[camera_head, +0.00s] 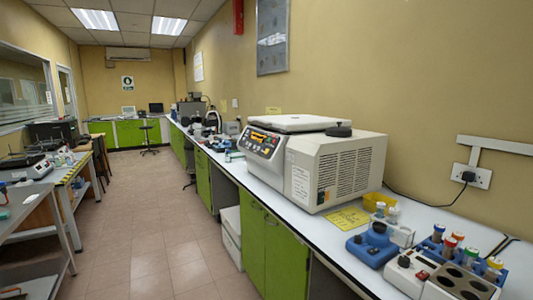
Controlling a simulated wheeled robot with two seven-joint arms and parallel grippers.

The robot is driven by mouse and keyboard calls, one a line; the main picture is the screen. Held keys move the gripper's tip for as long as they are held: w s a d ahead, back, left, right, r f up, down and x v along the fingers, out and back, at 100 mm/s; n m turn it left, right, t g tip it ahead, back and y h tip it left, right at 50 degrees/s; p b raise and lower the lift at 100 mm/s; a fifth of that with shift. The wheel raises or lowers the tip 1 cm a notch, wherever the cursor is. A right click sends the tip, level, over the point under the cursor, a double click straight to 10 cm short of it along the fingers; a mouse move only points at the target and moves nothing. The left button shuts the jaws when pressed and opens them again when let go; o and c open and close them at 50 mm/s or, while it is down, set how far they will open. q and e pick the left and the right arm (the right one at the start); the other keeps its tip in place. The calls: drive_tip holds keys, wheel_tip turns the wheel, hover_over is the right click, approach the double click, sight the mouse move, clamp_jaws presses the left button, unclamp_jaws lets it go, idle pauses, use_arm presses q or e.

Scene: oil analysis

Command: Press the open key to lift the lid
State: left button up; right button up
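A large cream benchtop machine (322,168) stands on the white counter along the right wall. Its white lid (285,123) lies flat on top and looks closed, with a dark round knob (339,130) near its right end. The control panel (259,142), with an orange display and several small buttons, is on the machine's left-facing end. The keys are too small to tell which is the open key. Neither of my grippers is in view.
Green cabinets (272,252) are below. The tiled floor aisle (160,225) is clear. Benches (60,190) line the left side.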

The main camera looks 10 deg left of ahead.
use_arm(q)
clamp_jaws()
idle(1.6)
